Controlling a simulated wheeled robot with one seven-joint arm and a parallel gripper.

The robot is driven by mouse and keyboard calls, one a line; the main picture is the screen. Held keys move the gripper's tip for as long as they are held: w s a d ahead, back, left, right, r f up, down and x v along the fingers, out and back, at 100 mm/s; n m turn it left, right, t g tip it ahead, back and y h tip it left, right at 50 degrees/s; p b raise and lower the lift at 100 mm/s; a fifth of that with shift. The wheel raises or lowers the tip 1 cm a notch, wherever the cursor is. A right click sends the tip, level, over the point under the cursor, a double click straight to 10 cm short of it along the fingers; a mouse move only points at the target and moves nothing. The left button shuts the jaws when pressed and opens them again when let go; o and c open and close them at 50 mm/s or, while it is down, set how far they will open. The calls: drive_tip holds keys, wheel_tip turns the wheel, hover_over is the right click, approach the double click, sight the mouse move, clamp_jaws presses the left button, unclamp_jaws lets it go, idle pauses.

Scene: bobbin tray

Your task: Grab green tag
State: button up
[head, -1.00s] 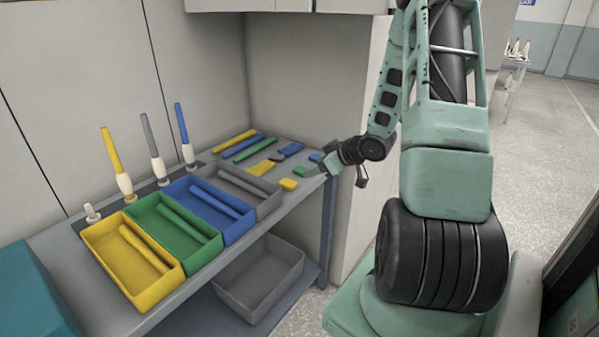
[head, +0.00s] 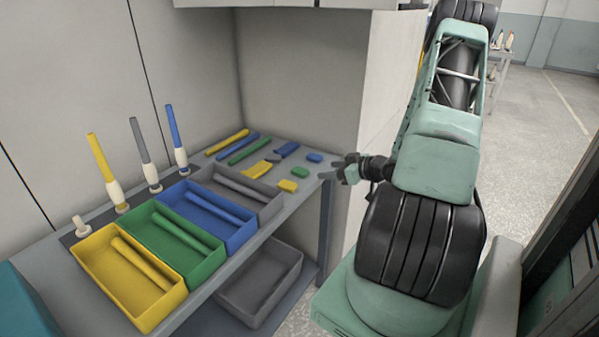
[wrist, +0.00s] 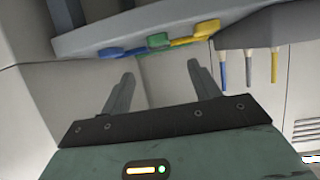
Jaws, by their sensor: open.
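The green tag (head: 300,172) is a small flat block on the right end of the grey table. It lies between a yellow tag (head: 287,186) and a blue tag (head: 314,157). My gripper (head: 332,168) is open and empty, just off the right end of the table, to the right of the green tag and apart from it. In the wrist view the scene looks upside down. There a green piece (wrist: 158,40), apparently the tag, shows beyond the open fingers (wrist: 160,72).
Yellow (head: 148,318), green (head: 190,273), blue (head: 233,242) and grey (head: 268,211) trays line the table's front. Several coloured bars (head: 250,150) and flat pieces lie behind the tags. Upright bobbins (head: 108,170) stand at the left. A wall closes off the back.

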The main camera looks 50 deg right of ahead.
sight(301, 171)
drive_tip(key=p+x, duration=0.1)
drive_tip(key=x, duration=1)
drive_tip(key=shift+w+f+p, duration=0.1)
drive_tip(key=shift+f+p, duration=0.15)
drive_tip(key=shift+p, duration=0.1)
drive_tip(key=c, duration=1.1)
